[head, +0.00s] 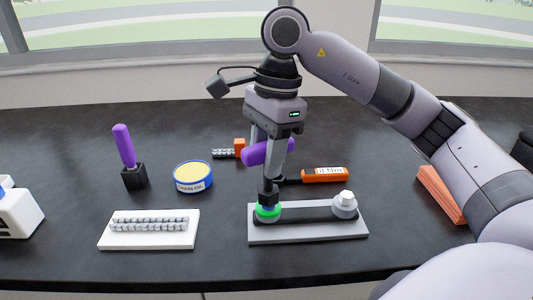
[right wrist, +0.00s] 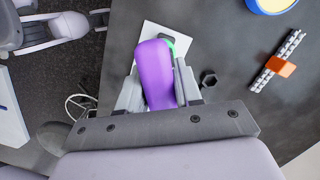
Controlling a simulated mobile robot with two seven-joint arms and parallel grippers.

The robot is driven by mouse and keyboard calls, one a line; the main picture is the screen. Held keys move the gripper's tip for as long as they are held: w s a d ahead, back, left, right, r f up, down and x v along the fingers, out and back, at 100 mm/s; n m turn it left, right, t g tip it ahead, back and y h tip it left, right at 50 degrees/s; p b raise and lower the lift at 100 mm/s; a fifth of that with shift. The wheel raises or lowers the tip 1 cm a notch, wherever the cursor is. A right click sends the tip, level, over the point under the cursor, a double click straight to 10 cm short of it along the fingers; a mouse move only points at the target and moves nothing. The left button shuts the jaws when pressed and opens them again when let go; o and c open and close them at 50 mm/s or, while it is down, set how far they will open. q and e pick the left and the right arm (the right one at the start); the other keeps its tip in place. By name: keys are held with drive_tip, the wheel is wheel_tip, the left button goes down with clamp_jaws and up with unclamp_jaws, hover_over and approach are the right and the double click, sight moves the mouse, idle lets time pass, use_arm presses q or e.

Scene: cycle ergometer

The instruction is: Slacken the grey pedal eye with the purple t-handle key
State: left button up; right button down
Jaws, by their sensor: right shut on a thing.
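My right gripper (head: 268,150) is shut on the purple handle of the t-handle key (head: 262,153), which also fills the middle of the right wrist view (right wrist: 155,75). The handle lies crosswise between the fingers. A dark socket (head: 268,190) below the gripper stands over the left end of a dark crank bar on a white plate (head: 310,236). A bright green ring (head: 268,211) shows around the eye there; I cannot tell how deep the socket sits. The bar's right end carries a pale grey eye with a hex head (head: 344,204). My left gripper is out of view.
An orange-handled tool (head: 325,174) lies behind the plate, and an orange clip (head: 239,147) with chain farther back. A tin (head: 193,177), a purple-handled tool in a black stand (head: 134,178) and a chain tray (head: 148,241) are left. An orange block (head: 440,194) lies right.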

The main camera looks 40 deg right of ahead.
drive_tip(key=shift+f+b, duration=0.55)
idle(1.0)
idle(0.5)
